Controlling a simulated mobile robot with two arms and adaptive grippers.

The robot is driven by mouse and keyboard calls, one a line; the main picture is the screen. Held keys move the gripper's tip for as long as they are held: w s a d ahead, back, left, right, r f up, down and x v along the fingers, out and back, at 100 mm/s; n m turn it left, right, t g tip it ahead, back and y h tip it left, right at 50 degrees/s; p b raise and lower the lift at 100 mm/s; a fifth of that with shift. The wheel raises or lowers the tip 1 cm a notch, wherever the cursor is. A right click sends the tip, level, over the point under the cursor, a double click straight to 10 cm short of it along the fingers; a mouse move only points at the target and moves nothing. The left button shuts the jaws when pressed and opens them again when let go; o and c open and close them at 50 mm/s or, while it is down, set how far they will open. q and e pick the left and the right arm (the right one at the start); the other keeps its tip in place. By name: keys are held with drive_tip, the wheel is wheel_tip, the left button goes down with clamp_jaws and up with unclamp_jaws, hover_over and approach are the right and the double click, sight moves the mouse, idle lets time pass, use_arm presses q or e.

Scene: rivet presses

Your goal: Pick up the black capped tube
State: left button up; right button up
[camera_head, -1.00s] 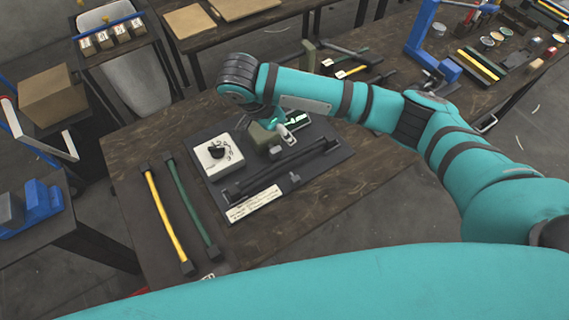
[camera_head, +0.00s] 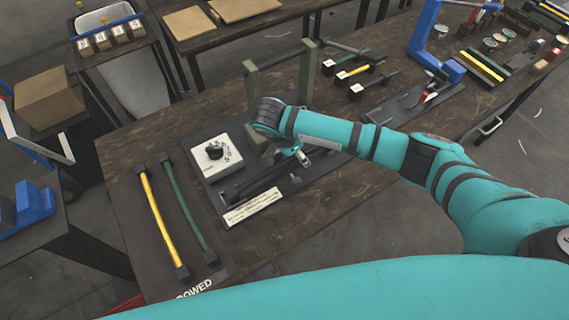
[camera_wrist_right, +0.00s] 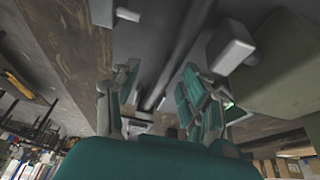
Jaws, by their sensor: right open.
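The black capped tube (camera_head: 257,181) lies on a dark mat (camera_head: 228,207) on the wooden table in the head view. My right arm hides its far end. My right gripper (camera_head: 299,154) is low over the mat, by the tube's far part. In the right wrist view, the open fingers of my right gripper (camera_wrist_right: 160,100) point toward the mat. The dark tube (camera_wrist_right: 185,50) runs lengthwise through the gap between them, and I cannot tell whether they touch it. My left gripper is not in view.
An olive frame (camera_head: 253,95) stands behind my right wrist. Yellow (camera_head: 164,220) and green (camera_head: 187,207) black-capped tubes lie at left. More tools lie at the back right.

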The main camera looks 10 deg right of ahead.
drive_tip(key=shift+x, duration=0.95)
drive_tip(key=shift+c, duration=0.2)
clamp_jaws()
